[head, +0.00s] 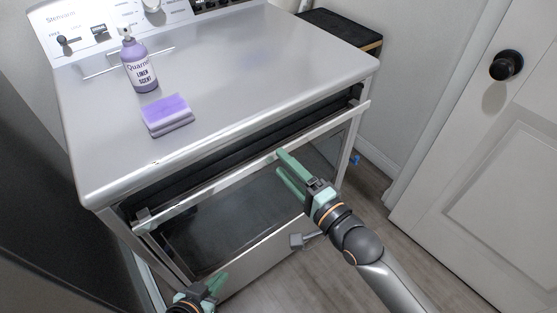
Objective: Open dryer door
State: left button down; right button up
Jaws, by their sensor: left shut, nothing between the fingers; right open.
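The dryer (245,55) is a silver machine with a control panel at its back. Its front door (230,215) has a dark glass window and a long bar (225,183) along its top edge. The door's top leans away from the body, leaving a dark gap (200,165). My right gripper (280,162) is open, its green fingers at the bar near the middle of the door; I cannot tell whether they touch it. My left gripper (216,285) is shut and empty at the bottom edge, low in front of the door, partly cut off.
A purple spray bottle (139,66) and a purple sponge (167,114) stand on the dryer top. A dark box (340,30) is behind at the right. A white door (490,150) with a black knob (506,65) is at the right.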

jog(key=shift+x, duration=1.4)
grip_shut()
dwell(0.5)
